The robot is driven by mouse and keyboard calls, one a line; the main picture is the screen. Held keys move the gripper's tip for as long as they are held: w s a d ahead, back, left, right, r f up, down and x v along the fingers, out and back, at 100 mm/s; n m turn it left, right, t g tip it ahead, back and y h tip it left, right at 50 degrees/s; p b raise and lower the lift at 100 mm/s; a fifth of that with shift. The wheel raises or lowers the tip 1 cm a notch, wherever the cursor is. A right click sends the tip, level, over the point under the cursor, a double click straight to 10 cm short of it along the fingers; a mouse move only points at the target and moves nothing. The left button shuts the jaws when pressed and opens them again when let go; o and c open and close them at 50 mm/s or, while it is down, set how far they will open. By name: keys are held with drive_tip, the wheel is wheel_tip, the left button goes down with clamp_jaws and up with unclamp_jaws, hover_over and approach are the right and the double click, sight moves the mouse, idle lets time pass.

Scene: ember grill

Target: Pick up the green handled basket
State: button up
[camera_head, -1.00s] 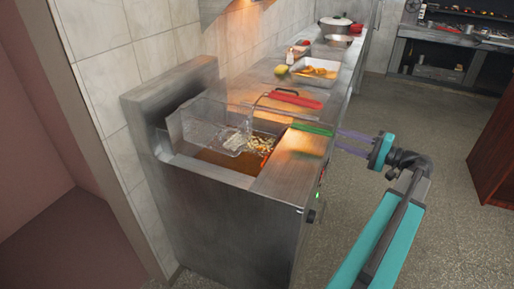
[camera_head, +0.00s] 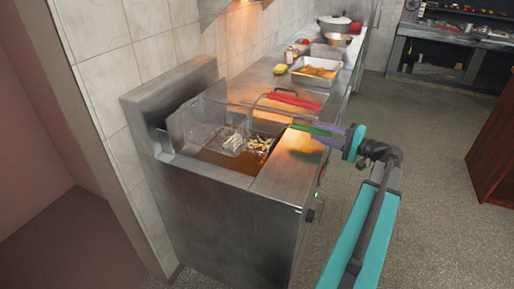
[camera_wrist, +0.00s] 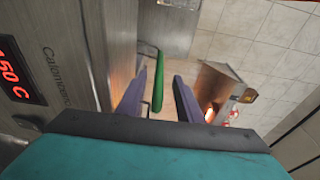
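The green handle (camera_head: 310,130) belongs to a wire basket (camera_head: 232,142) sitting in the fryer well, with pale pieces of food (camera_head: 258,145) beside or in it. The handle reaches right over the steel edge. My gripper (camera_head: 322,133) has its purple fingers at the outer end of the handle, one on each side. In the wrist view the green handle (camera_wrist: 158,85) shows between the spread fingers (camera_wrist: 162,80), nearer the left one. Gaps show, so the gripper looks open. Part of the handle is hidden by the fingers in the head view.
A red handle (camera_head: 295,100) lies just behind on the fryer (camera_head: 235,215). Further back on the counter are a metal tray of food (camera_head: 315,72), a yellow item (camera_head: 281,69) and a lidded pot (camera_head: 334,23). Open floor (camera_head: 430,160) lies to the right.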

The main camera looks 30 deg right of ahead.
sight(305, 127)
drive_tip(key=shift+w+a, duration=0.1)
drive_tip(key=shift+w, duration=0.05)
drive_tip(key=shift+p+x, duration=0.65)
drive_tip(key=shift+x, duration=1.85)
drive_tip(key=shift+f, duration=0.15)
clamp_jaws()
